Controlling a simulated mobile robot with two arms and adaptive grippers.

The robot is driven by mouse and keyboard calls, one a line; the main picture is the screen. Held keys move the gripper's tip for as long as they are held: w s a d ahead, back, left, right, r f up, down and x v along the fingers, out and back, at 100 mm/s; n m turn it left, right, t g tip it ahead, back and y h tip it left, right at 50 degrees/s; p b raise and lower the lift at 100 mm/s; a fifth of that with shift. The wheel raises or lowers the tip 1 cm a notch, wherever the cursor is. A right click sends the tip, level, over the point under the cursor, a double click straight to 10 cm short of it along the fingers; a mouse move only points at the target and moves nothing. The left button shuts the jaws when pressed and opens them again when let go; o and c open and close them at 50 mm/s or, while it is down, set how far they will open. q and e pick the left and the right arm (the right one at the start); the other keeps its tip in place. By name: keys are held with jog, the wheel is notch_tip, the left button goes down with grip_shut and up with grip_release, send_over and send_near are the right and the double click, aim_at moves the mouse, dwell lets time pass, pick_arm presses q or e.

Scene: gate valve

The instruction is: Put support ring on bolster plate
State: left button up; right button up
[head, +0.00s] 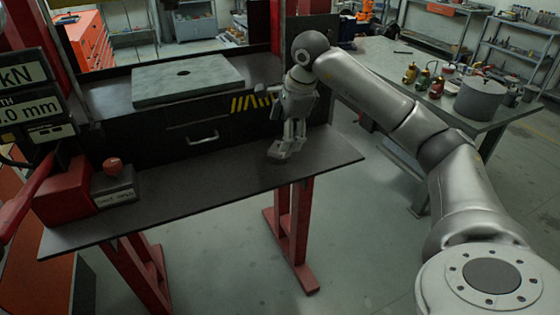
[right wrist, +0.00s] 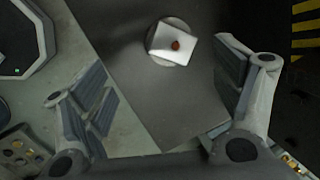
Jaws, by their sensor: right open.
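The bolster plate (head: 188,80) is a pale grey slab with a dark central hole, lying on the press bed in the head view. My right gripper (head: 284,150) is open and points down over the dark shelf in front of the press, right of the plate. My left gripper is out of view.
The shelf (head: 215,180) is bare between my gripper and a grey box with a red knob (head: 112,168). A bench with bottles and a grey pot (head: 480,98) stands at the right.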

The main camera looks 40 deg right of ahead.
aim_at(278, 148)
jog(key=f+n+h+b, duration=0.1)
jog(key=n, duration=0.3)
jog(key=w+f+n+h+b, duration=0.1)
jog(key=n+b, duration=0.1)
jog(key=n, duration=0.2)
jog(key=w+a+f+n+h+b, duration=0.1)
jog(key=f+n+b, duration=0.1)
jog(key=n, duration=0.3)
jog(key=shift+w+a+h, duration=0.1)
jog(key=shift+w+h, duration=0.05)
jog(key=shift+h, duration=0.25)
jog(key=shift+p+x, duration=0.6)
jog(key=shift+x, duration=2.2)
jog(key=shift+r, duration=0.1)
jog(key=shift+c, duration=0.3)
jog(key=c, duration=1.2)
jog(key=shift+c, duration=1.4)
jog(key=shift+r, duration=0.2)
